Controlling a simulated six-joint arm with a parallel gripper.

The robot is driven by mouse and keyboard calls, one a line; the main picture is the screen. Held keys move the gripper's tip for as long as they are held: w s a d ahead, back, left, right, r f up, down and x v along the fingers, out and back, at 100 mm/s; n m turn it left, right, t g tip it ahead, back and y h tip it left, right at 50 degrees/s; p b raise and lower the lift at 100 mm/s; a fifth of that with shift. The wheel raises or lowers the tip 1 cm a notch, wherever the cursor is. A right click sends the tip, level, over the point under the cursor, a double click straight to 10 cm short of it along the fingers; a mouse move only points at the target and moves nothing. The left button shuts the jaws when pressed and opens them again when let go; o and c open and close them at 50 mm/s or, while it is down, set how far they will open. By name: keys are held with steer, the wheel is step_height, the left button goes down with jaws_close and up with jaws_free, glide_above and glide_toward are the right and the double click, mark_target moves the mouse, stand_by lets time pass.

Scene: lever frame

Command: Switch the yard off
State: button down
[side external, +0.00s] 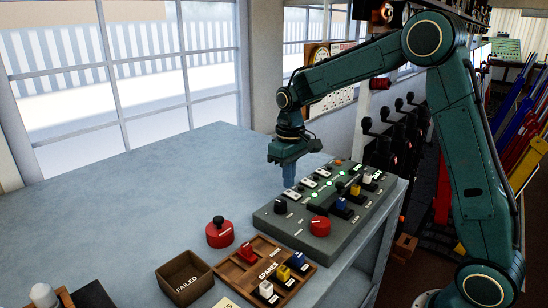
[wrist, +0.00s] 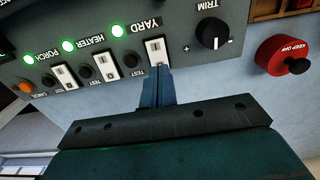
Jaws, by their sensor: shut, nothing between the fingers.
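The grey control panel (side external: 284,226) lies on the bench. In the wrist view its lettering is upside down, and the YARD label (wrist: 153,25) sits above a white rocker switch (wrist: 156,48). The green lamp beside that label (wrist: 117,30) is lit. My gripper (wrist: 165,70) is shut and empty, its fingertips at the lower end of the YARD rocker and covering part of it. I cannot tell whether they touch, or which way the rocker is tipped. In the side view my gripper (side external: 289,188) points down over the panel's far left part.
The black TRIM knob (wrist: 213,35) and red KEEP OFF button (wrist: 285,55) are close by. HEATER (wrist: 105,64) and PORCH (wrist: 63,76) rockers sit to the left, with lit lamps and black TEST buttons. The SPARES tray (side external: 228,272) and FAILED box (side external: 184,280) stand in front.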

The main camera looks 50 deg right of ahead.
mark_target(290, 193)
steer(key=shift+f, duration=0.8)
stand_by(0.8)
steer(key=shift+r, duration=3.45)
steer(key=shift+r, duration=0.1)
steer(key=s+a+r+t, duration=0.2)
steer(key=s+r, duration=0.2)
steer(key=s, duration=0.3)
steer(key=s+a+r+t, duration=0.1)
steer(key=s+a+r, duration=0.15)
steer(key=s, duration=0.45)
steer(key=s+a+f+t, duration=0.1)
steer(key=s+f+t, duration=0.1)
steer(key=s, duration=1)
steer(key=shift+s+a+t, duration=0.3)
steer(key=shift+s+a, duration=0.1)
